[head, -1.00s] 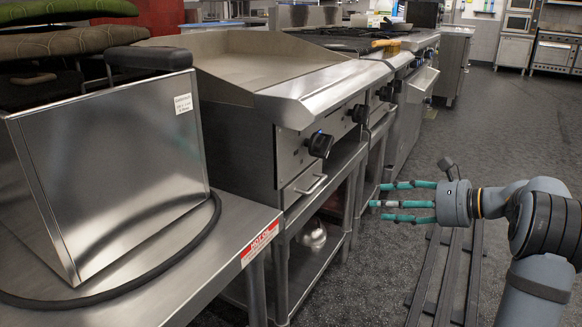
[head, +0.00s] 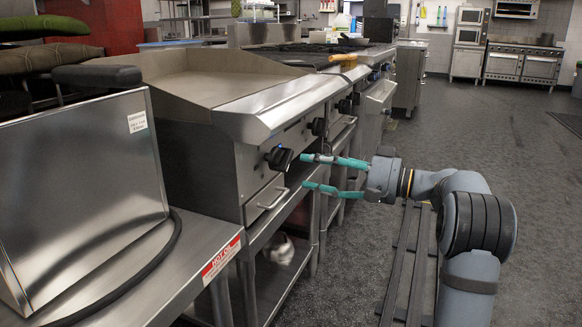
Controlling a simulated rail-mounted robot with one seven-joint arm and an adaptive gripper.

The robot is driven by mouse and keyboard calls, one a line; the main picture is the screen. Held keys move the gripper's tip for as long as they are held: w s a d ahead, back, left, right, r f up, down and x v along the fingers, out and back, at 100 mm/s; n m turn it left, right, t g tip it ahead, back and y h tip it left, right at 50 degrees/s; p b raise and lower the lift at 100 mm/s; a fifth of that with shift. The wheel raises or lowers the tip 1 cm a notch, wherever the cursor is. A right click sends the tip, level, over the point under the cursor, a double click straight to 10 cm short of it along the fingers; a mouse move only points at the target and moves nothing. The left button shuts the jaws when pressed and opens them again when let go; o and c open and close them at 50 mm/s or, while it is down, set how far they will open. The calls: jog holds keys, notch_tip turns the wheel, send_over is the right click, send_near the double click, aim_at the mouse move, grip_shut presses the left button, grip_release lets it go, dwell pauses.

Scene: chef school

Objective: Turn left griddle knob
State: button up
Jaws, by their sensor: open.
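The flat steel griddle (head: 215,85) stands on a steel stand at the left middle of the head view. On its front panel, the left griddle knob (head: 279,158) is black and nearest to me. A second black knob (head: 317,126) sits farther along the panel. My gripper (head: 306,172) has teal fingers spread apart and is empty. Its fingertips point left at the griddle front, just right of and slightly below the left knob in the picture. A gap shows between the upper fingertip and the knob; the exact depth is hard to tell.
A drawer handle (head: 268,199) sticks out below the left knob. A steel fryer box (head: 85,190) with a black hose stands on the steel table (head: 150,290) at the left. A range (head: 325,55) stands beyond the griddle. The floor (head: 460,130) to the right is open.

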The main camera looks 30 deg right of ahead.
aim_at(289, 164)
jog(key=b+x, duration=0.1)
jog(key=x, duration=0.5)
jog(key=shift+w+a, duration=0.1)
jog(key=shift+w, duration=0.1)
jog(key=shift+c, duration=1.3)
jog(key=c, duration=0.7)
jog(key=shift+a+f, duration=0.1)
jog(key=shift+c, duration=0.6)
